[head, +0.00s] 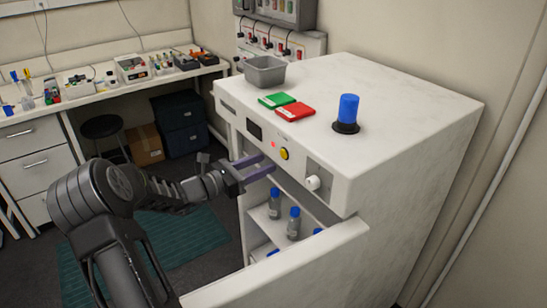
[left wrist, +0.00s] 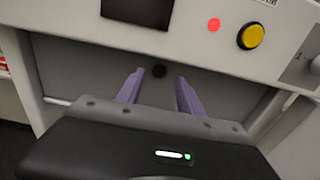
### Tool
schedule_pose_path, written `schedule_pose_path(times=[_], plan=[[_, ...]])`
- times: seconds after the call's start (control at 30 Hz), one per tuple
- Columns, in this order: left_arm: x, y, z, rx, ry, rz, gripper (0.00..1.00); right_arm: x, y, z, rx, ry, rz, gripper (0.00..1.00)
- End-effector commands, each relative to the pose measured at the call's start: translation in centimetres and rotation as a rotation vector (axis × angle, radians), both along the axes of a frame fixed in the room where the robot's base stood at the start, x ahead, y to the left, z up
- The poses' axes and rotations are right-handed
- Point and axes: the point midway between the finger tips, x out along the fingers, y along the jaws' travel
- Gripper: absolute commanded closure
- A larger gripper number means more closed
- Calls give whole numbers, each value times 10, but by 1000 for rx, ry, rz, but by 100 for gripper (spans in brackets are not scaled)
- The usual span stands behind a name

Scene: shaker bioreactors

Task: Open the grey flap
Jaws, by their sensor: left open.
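A grey panel (left wrist: 220,92), which looks like the grey flap, fills the recess under the control strip of the white cabinet (head: 400,130). My left gripper (head: 268,164) is open and points into the cabinet front below the buttons. Contact with the panel cannot be told. The gripper hides part of the panel. My right gripper is not in view.
Below, shelves hold several blue-capped bottles (head: 293,224), and a white panel (head: 290,265) juts out in front. A yellow button (head: 284,154) and a white knob (head: 312,183) are close to the gripper.

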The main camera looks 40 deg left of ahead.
Motion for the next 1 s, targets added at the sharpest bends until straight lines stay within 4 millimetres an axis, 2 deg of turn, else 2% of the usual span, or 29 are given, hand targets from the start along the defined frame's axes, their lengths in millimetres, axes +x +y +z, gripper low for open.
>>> schedule_pose_path(times=[0.1,0.3,0.63,1.0], plan=[[19,-6,2,-4,0,-1,56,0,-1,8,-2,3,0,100],[40,-12,1,-2,1,1,56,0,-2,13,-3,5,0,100],[43,-13,0,-1,0,2,57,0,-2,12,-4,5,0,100],[42,-12,0,-1,1,2,87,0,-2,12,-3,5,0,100]])
